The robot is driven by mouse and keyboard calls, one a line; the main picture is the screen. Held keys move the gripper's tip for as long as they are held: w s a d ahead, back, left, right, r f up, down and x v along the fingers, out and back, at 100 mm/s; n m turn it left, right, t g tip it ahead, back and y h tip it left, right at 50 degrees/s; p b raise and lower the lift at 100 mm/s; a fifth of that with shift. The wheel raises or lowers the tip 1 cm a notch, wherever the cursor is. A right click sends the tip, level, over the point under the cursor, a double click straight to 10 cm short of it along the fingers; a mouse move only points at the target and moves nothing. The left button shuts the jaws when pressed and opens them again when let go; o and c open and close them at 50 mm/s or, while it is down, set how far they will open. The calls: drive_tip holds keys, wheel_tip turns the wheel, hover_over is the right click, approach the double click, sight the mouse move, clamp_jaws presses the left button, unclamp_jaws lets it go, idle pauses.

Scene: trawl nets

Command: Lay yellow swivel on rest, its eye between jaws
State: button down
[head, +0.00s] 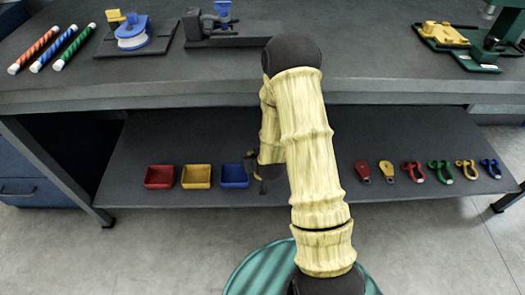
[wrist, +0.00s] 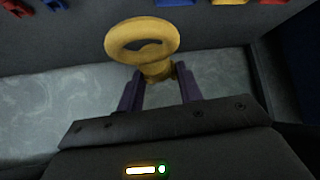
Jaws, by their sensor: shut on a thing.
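The yellow swivel (wrist: 158,68) is between the two purple fingers of my gripper (wrist: 159,82) in the wrist view. Its round eye (wrist: 109,41) points away from the palm, clear of the fingers. In the head view my gripper (head: 257,176) is mostly hidden behind my arm, near the lower shelf, and the swivel cannot be made out. On the bench stand a dark fixture with a blue part (head: 220,31) at the back and a green fixture with a yellow block (head: 484,58) at the right. I cannot tell which one is the rest.
The lower shelf (head: 130,140) holds red (head: 159,177), yellow (head: 196,176) and blue (head: 234,176) trays, with shackles and blocks (head: 412,171) at the right. Striped rods (head: 53,48) and a spool fixture (head: 132,33) sit on the bench. The bench's front middle is clear.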

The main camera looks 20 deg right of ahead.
drive_tip(key=r+p, duration=0.2)
drive_tip(key=p, duration=0.1)
drive_tip(key=s+a+r+p, duration=0.1)
drive_tip(key=shift+r, duration=0.4)
drive_tip(key=r+p, duration=0.1)
drive_tip(key=p, duration=0.2)
drive_tip(key=r+p, duration=0.1)
drive_tip(key=p, duration=0.1)
drive_tip(key=r+p, duration=0.2)
drive_tip(key=p, duration=0.1)
drive_tip(key=shift+s+p, duration=0.25)
drive_tip(key=shift+p, duration=0.1)
drive_tip(key=s+r+p, duration=0.4)
drive_tip(key=r+p, duration=0.6)
drive_tip(key=p, duration=1.2)
drive_tip(key=shift+s+a, duration=0.25)
drive_tip(key=shift+s, duration=0.15)
